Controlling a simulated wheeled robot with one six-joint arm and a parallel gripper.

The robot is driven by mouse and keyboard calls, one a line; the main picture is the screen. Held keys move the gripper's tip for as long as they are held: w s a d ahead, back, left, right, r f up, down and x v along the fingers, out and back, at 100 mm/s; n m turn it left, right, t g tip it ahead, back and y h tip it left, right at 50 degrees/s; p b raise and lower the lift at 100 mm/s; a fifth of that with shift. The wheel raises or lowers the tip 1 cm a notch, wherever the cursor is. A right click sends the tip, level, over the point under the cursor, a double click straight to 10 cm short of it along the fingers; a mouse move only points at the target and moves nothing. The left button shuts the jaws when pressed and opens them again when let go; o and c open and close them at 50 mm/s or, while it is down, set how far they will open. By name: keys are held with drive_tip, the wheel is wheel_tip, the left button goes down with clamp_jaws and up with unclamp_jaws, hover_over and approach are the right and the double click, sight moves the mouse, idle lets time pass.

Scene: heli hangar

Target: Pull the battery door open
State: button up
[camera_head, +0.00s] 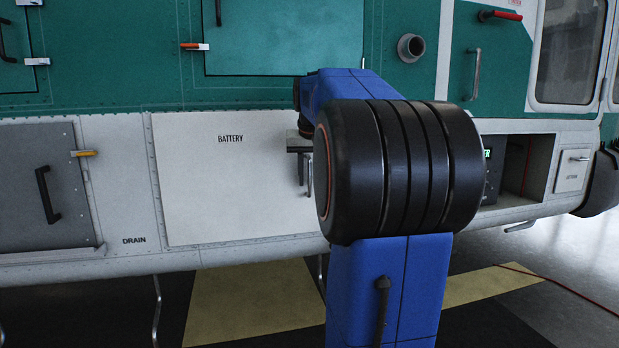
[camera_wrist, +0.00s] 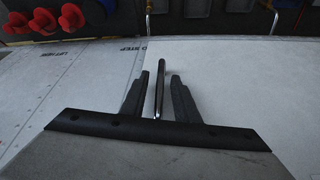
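The battery door (camera_head: 230,190) is a pale panel marked BATTERY, low on the helicopter's side. It looks flush with the body around it. It is the pale panel (camera_wrist: 245,85) on the right in the wrist view. Its dark bar handle (camera_wrist: 158,95) stands between the two fingers of my gripper (camera_wrist: 160,76). The fingers are apart, with a gap on each side of the handle. In the head view my blue and black arm hides most of my gripper and the door's right edge.
A grey door (camera_head: 45,190) with a black handle is at the left. An open recess (camera_head: 525,165) is right of my arm. A red cable (camera_head: 570,287) lies on the floor at the right. Yellow and black markings cover the floor below.

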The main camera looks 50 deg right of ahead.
clamp_jaws()
drive_tip(key=shift+s+a, duration=0.1)
